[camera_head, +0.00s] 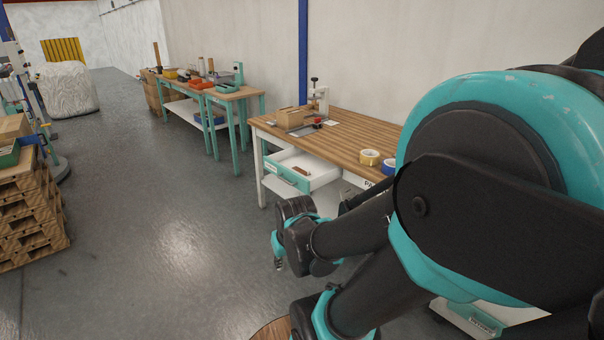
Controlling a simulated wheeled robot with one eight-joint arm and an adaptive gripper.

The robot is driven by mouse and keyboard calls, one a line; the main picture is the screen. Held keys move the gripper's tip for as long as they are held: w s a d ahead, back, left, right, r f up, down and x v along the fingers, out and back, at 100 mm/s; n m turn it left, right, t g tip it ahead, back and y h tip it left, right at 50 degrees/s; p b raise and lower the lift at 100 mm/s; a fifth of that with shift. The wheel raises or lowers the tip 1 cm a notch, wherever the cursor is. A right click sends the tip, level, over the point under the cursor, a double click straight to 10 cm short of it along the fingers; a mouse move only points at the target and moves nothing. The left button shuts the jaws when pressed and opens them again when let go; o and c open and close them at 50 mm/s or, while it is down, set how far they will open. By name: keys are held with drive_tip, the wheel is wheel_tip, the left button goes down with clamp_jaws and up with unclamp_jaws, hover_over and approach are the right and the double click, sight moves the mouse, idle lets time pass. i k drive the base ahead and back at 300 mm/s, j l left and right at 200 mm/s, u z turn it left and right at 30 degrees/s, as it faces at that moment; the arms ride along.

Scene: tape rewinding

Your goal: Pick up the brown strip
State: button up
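A small reddish-brown piece (301,171) lies in the open white drawer (318,163) of the wooden-topped workbench. It is the likeliest brown strip, but it is too small to tell for sure. My gripper (278,264) seems to be at the low end of my arm, left of and below the drawer, over the grey floor and apart from the piece. Its fingers are small and partly hidden by my arm's dark links, so its opening does not show. Nothing is visible in it.
The workbench top (345,135) carries a brown box (290,118), a clamp-like device (318,98), a yellow tape roll (369,157) and a blue one (389,166). More benches (235,93) stand behind. Pallets (30,225) are at left. The floor (150,220) between is clear.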

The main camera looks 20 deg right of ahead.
sight(297, 169)
drive_tip(key=i+l+z, duration=0.2)
drive_tip(key=i, duration=0.25)
drive_tip(key=i+l+z, duration=0.15)
drive_tip(key=i, duration=0.3)
drive_tip(key=i+l+z, duration=0.2)
drive_tip(key=i, duration=0.25)
